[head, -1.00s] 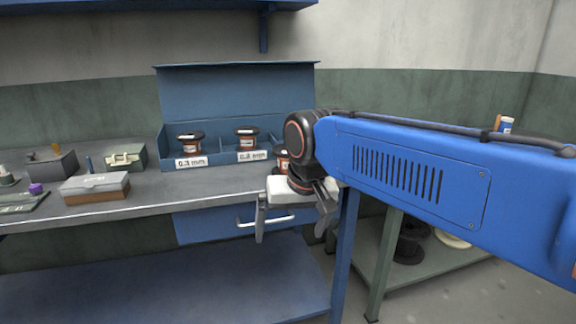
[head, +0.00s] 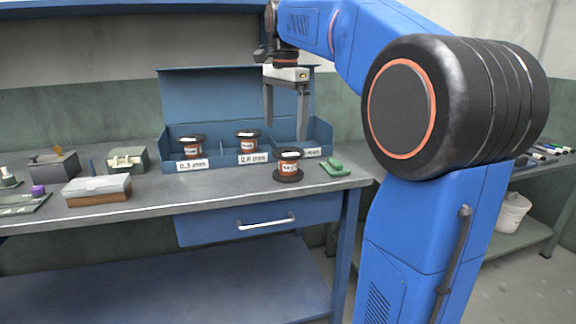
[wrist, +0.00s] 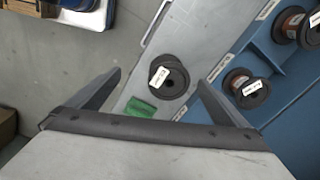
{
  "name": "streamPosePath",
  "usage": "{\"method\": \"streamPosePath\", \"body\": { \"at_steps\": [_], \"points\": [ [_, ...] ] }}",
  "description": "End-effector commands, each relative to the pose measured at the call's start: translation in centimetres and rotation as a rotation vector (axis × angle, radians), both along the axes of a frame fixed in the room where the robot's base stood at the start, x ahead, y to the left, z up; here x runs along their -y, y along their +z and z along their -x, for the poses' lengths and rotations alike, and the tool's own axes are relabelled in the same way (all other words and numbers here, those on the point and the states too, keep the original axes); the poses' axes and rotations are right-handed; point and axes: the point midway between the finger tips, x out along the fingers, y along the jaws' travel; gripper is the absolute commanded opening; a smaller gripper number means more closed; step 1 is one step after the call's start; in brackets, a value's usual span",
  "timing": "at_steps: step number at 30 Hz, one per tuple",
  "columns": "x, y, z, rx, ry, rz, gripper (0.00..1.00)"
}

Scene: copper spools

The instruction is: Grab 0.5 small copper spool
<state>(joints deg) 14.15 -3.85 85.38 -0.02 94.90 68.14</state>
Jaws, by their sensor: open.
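A small copper spool (head: 289,163) with dark flanges and a white label stands upright on the grey bench in front of the blue rack. Its label is too small to read. It also shows in the wrist view (wrist: 168,77), between my fingertips but beyond them. My gripper (head: 285,133) is open and empty, pointing down above the bench near this spool and not touching it. Two more spools stand in the rack, one (head: 192,147) behind the 0.3 mm label and one (head: 247,141) in the middle compartment. The right compartment's label is partly hidden.
The blue rack (head: 235,90) has a tall back panel. A green object (head: 335,169) lies right of the loose spool, near the bench's right end. Boxes (head: 97,190) stand on the left. The bench (head: 215,186) is clear left of the spool.

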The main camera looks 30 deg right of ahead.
Motion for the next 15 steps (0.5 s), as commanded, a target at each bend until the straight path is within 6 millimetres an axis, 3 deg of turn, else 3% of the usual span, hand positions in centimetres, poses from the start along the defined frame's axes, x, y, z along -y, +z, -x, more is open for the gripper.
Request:
{"method": "streamPosePath", "body": {
  "at_steps": [1,6,11,15],
  "points": [
    [0.9,0.5,-1.2,-0.013,-0.054,-0.005,0.99],
    [2.8,1.8,-3.3,-0.044,-0.197,-0.019,0.99],
    [3.5,2.1,-4.0,-0.058,-0.254,-0.023,0.99],
    [3.6,0.9,-4.0,-0.06,-0.26,-0.023,0.99]
  ]
}}
